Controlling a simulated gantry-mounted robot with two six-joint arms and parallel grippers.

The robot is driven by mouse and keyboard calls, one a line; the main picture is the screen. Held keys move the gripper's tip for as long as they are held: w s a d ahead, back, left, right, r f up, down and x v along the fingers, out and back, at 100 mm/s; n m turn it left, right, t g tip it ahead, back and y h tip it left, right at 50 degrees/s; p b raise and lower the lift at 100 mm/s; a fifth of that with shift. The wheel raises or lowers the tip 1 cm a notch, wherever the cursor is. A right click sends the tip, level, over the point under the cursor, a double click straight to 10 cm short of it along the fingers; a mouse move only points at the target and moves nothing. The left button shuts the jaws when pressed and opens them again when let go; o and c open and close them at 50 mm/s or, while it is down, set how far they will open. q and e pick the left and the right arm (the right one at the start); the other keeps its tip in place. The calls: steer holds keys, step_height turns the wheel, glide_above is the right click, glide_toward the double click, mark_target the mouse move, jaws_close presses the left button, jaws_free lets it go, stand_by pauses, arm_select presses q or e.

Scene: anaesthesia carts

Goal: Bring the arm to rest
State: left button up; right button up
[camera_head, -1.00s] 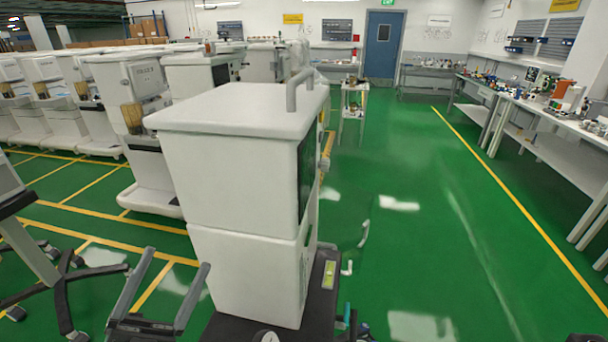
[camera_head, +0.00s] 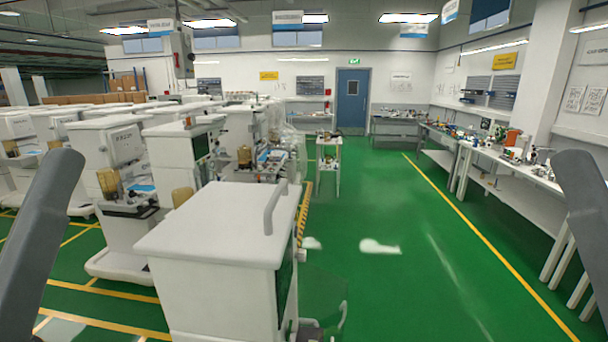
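A dark grey bar (camera_head: 42,225), a part of my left arm, rises at the left edge of the head view. A matching dark bar (camera_head: 585,215), part of my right arm, rises at the right edge. Both end in rounded tops, stand apart from everything and touch nothing visible. I see no gripper fingers at either side; the view's edges cut off the rest of both arms.
A white anaesthesia cart (camera_head: 215,235) with a grey top handle stands close in front, its lower part cut off. More white carts (camera_head: 110,155) fill the left. Workbenches (camera_head: 500,155) line the right wall. Green floor (camera_head: 410,250) is open at centre right.

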step_height(320, 180, up, 22)
steer(key=p, duration=1.8)
steer(key=shift+p, duration=0.3)
